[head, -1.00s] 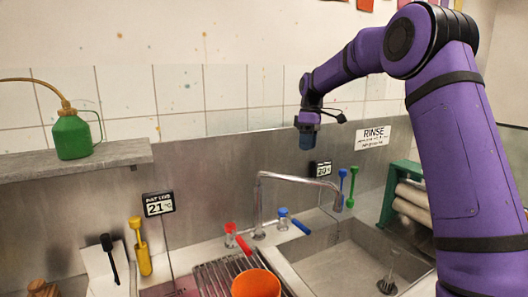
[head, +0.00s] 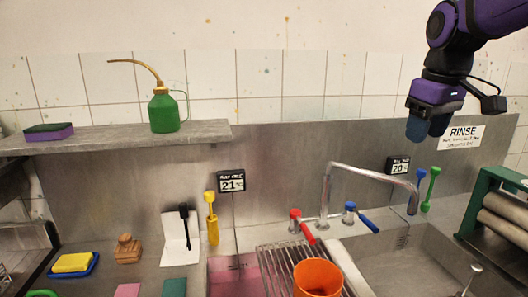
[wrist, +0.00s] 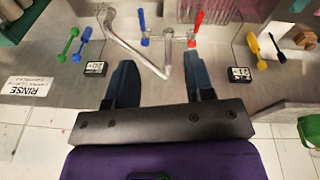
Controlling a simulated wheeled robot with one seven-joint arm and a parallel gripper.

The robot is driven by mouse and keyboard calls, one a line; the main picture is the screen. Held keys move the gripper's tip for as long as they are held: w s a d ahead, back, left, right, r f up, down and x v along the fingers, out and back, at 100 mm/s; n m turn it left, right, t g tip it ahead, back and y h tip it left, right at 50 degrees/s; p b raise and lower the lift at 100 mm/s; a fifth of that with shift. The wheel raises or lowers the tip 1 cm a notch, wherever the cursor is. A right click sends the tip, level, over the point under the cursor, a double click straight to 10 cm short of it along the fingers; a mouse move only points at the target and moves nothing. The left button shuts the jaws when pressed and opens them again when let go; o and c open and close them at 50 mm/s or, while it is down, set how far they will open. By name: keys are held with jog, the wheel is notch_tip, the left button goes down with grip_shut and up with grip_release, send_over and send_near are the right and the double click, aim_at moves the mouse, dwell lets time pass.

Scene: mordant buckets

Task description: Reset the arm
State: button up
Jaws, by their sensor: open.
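My gripper (head: 431,122) hangs at the upper right of the head view, above the sink and in front of the tiled wall beside the RINSE sign. In the wrist view my gripper (wrist: 158,84) shows two blue fingers well apart with nothing between them. The faucet (wrist: 130,42) shows past the fingers in that view. My purple arm leaves the head view at the upper right corner.
An orange bucket (head: 318,278) stands on a wire rack (head: 280,262) left of the sink (head: 400,262). The faucet (head: 372,172) rises behind the sink. A green oil can (head: 164,112) stands on the shelf (head: 110,137). A green roller frame (head: 492,200) is at right.

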jog(key=s+f+m+t, duration=0.1)
jog(key=s+f+m, duration=0.1)
jog(key=s, duration=0.7)
jog(key=s+f+m+t, duration=0.2)
jog(key=s+f, duration=0.2)
jog(key=s, duration=0.5)
jog(key=shift+s+a+f, duration=0.2)
jog(key=shift+s, duration=0.1)
